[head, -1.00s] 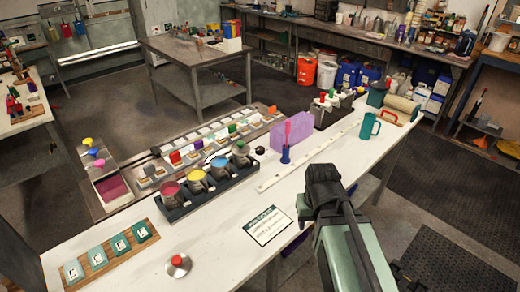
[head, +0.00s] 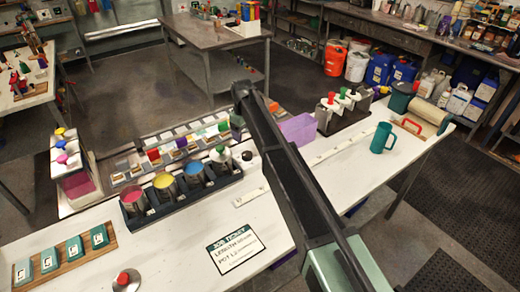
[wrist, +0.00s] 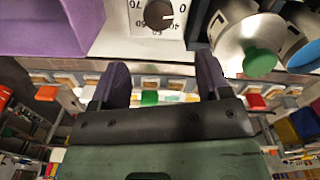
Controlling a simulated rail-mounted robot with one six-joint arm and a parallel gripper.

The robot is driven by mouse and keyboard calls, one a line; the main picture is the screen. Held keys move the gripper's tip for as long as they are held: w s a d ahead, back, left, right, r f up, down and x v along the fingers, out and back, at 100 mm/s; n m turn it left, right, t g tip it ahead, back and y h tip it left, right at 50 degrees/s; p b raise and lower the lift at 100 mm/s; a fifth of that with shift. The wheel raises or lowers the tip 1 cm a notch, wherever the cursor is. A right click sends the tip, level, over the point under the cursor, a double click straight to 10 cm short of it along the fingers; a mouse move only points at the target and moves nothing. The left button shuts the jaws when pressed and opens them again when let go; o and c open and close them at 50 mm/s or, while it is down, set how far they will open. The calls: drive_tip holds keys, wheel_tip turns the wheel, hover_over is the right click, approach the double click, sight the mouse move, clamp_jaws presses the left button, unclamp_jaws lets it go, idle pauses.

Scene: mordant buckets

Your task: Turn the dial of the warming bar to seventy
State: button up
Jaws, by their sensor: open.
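The warming bar (head: 176,205) is a dark bar on the white bench with several pots in it. Its dial (head: 247,156) is a small black knob at the bar's right end. In the wrist view the dial (wrist: 158,14) is at the top edge, partly cut off, on a white plate (wrist: 128,42) marked with numbers including 70 and 0. Its pale mark points toward the right, near the 0 side. My gripper (wrist: 161,78) is open and empty, apart from the dial. In the head view my arm hides most of it.
Pots (wrist: 248,38) stand close to the dial on one side and a purple block (wrist: 45,25) on the other. The purple block (head: 298,128) is partly behind my arm in the head view. A job ticket (head: 235,248) and a red-knobbed lid (head: 126,281) lie in front.

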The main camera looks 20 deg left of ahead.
sight(246, 153)
wheel_tip(246, 153, down, 11)
drive_tip(key=b, duration=1)
drive_tip(key=shift+r, duration=0.15)
drive_tip(key=c, duration=0.9)
